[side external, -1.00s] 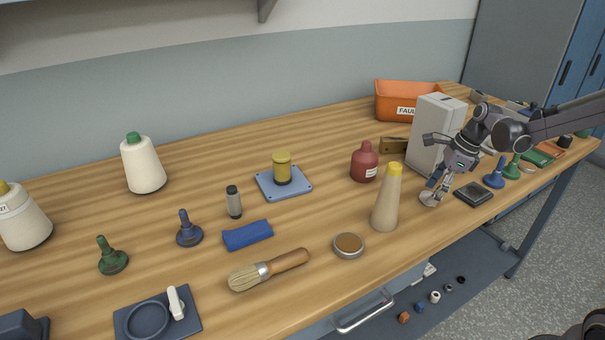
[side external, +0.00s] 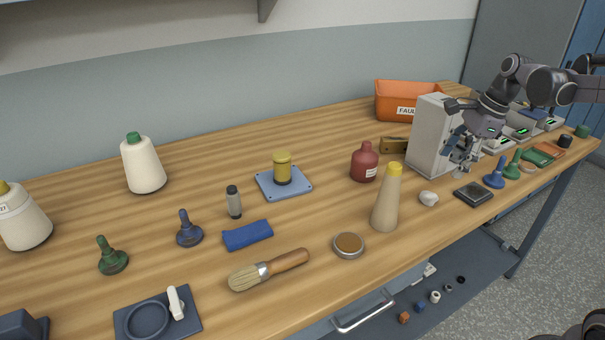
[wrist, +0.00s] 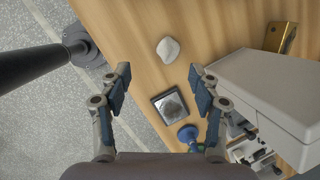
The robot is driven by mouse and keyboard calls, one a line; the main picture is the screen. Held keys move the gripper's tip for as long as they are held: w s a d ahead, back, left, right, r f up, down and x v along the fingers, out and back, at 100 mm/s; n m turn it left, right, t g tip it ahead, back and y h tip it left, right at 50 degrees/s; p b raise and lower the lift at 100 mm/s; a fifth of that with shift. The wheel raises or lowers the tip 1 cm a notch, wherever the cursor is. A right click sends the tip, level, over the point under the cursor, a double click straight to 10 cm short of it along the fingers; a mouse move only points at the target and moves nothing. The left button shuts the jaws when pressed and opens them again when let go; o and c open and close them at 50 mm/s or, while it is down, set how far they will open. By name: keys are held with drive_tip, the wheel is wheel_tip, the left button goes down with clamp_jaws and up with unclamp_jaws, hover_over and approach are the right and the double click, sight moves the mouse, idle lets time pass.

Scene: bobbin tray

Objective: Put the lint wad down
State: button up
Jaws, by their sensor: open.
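The lint wad (side external: 428,198) is a small pale grey lump lying on the wooden bench (side external: 320,210), between the tan cone with the yellow top (side external: 386,200) and a dark square pad (side external: 473,194). In the wrist view the lint wad (wrist: 168,49) lies on bare wood beyond the fingertips. My gripper (side external: 464,168) is open and empty, above the bench to the right of the wad and apart from it. Its two fingers (wrist: 160,84) stand wide apart in the wrist view, with the dark pad (wrist: 170,105) seen between them.
A tall grey box (side external: 433,135) stands close behind my gripper. Blue (side external: 496,175) and green (side external: 513,166) pegs stand to the right. A dark red bottle (side external: 364,163) and an orange bin (side external: 405,100) stand farther back. Bare wood lies around the wad.

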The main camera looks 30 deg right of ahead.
drive_tip(key=s+a+f+n+t+h, duration=0.1)
drive_tip(key=s+a+n, duration=0.4)
drive_tip(key=n, duration=0.6)
drive_tip(key=s+a+f+n+t, duration=0.2)
drive_tip(key=s+a+n, duration=0.3)
drive_tip(key=a+n, duration=0.5)
drive_tip(key=shift+s+a+n+t+h, duration=0.15)
drive_tip(key=shift+s+n+t+h, duration=0.25)
drive_tip(key=shift+n+t, duration=0.55)
